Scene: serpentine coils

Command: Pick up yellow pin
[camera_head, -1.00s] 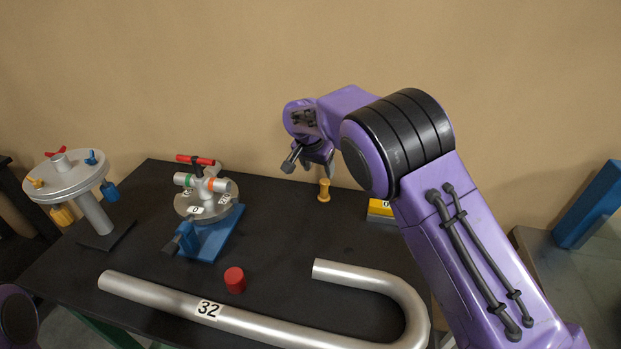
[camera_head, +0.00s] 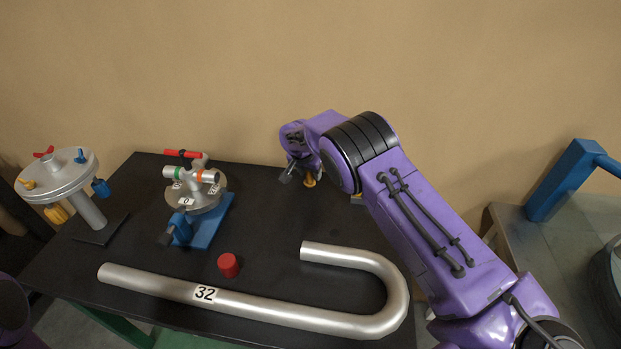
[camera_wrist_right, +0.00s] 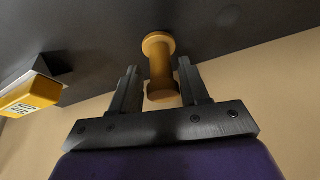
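The yellow pin (camera_wrist_right: 160,68) stands on the black table, a spool shape with wider ends. In the right wrist view it lies between and just beyond the two fingers of my right gripper (camera_wrist_right: 157,88), which is open with a gap on both sides of the pin. In the head view the yellow pin (camera_head: 309,180) is mostly hidden behind my right gripper (camera_head: 298,172), which is low over the back of the table. Only a small purple part of my left arm shows at the left edge; its gripper is out of the picture.
A yellow block with a label (camera_wrist_right: 30,95) is beside the pin. On the table (camera_head: 262,215) are a silver hooked pipe marked 32 (camera_head: 250,306), a red cylinder (camera_head: 228,265) and a blue-based valve fixture (camera_head: 208,222). A round silver stand (camera_head: 85,205) is at the left.

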